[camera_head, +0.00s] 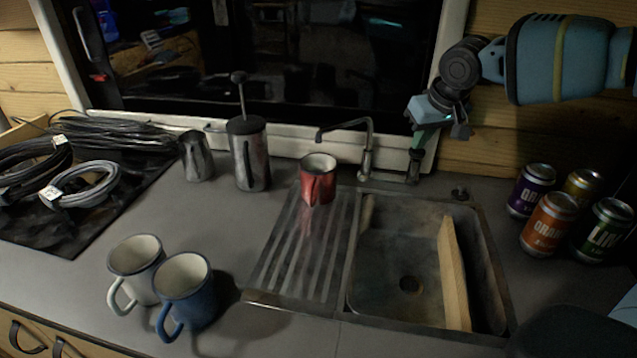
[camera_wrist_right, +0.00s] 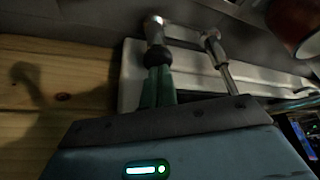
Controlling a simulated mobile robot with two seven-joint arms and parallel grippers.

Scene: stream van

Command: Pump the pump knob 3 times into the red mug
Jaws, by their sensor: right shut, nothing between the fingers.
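The red mug (camera_head: 310,188) stands upright at the back of the drainboard, and part of it shows in the right wrist view (camera_wrist_right: 293,22). The metal tap spout (camera_head: 345,122) reaches left, with its tip over the mug. The dark pump knob (camera_head: 416,154) sits on a short metal post right of the tap; it shows in the right wrist view (camera_wrist_right: 157,57). My right gripper (camera_head: 421,141) is shut and empty, pointing down with its fingertips at the top of the knob. I cannot tell if they touch. My left gripper is not in view.
A sink (camera_head: 385,293) holds a leaning wooden board (camera_head: 454,275). Several cans (camera_head: 549,224) stand at right. A French press (camera_head: 250,160) and a metal pitcher (camera_head: 197,157) stand at back left. White (camera_head: 136,268) and blue (camera_head: 190,300) mugs stand in front; cables (camera_head: 85,184) lie at left.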

